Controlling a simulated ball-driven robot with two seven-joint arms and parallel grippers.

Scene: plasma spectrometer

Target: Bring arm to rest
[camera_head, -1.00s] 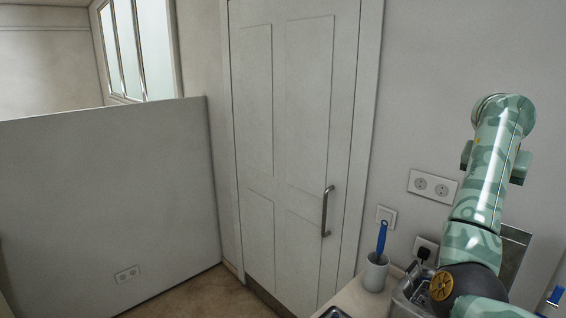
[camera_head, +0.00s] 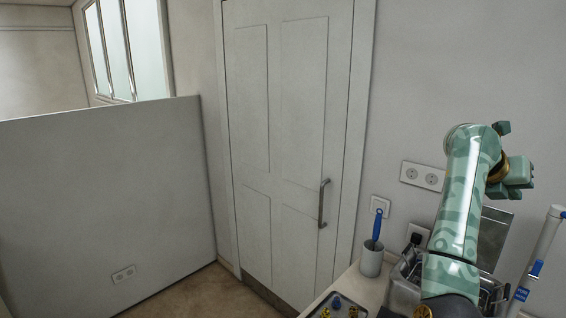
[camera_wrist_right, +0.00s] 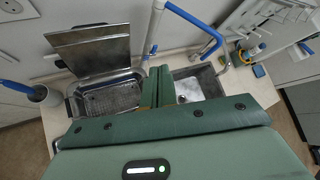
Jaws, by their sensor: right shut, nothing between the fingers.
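My right arm, green with a camouflage pattern, rises at the right of the head view, bent at the top. Its wrist end juts to the right, above the counter and in front of the wall; the fingertips are hard to make out there. In the right wrist view my right gripper (camera_wrist_right: 159,74) shows its two green fingers together and empty, over the counter between a metal basin (camera_wrist_right: 112,98) and a sink (camera_wrist_right: 200,86). My left gripper is not in either view.
A grey cup (camera_head: 370,262) with a blue-handled brush stands on the counter (camera_head: 349,284). The metal basin has a raised lid (camera_wrist_right: 92,42). A tray (camera_head: 318,310) holds small coloured parts. A white-and-blue pipe (camera_head: 535,262) stands at right. The floor before the door (camera_head: 285,150) is clear.

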